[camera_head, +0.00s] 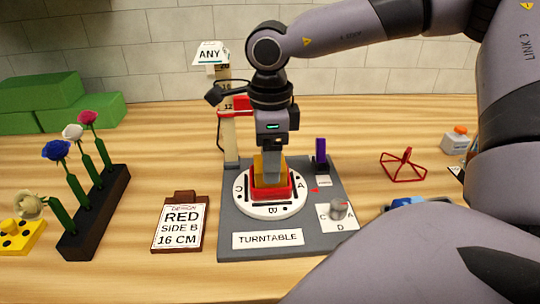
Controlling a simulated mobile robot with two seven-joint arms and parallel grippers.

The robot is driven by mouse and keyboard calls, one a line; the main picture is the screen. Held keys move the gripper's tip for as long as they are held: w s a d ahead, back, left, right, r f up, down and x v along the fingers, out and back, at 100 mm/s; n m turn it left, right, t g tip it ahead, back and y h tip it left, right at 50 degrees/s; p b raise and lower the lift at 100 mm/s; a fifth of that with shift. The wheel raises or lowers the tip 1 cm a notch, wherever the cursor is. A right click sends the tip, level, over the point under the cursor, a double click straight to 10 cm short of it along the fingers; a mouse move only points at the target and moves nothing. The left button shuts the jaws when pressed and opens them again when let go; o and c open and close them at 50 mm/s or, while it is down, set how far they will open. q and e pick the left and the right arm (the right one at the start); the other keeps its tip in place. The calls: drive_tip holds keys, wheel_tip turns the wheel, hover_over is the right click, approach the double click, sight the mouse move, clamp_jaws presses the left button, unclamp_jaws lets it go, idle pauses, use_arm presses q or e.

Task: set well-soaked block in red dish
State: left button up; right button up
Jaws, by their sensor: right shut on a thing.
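The red dish (271,191) sits on the round white turntable plate (271,208), which has letters around its rim. A yellow-orange block (258,168) stands upright in or just over the dish; its lower end is hidden by the dish's wall. My right gripper (272,168) points straight down at it from above, its grey finger in front of the block, and is shut on it. I cannot tell whether the block touches the dish's floor. My left gripper is not in view.
Green blocks (40,92) are stacked at the back left. A dark rack (95,215) holds several roses. A card (180,225) reads "RED SIDE B 16 CM". A height post (229,140) stands behind the turntable base (240,222). A red wire frame (403,172) lies to the right.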

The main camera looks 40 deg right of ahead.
drive_tip(key=shift+f+b, duration=0.1)
drive_tip(key=shift+b, duration=0.25)
idle(0.3)
idle(0.4)
drive_tip(key=o, duration=1.4)
drive_tip(key=shift+r+p, duration=2.1)
drive_tip(key=shift+r, duration=1.45)
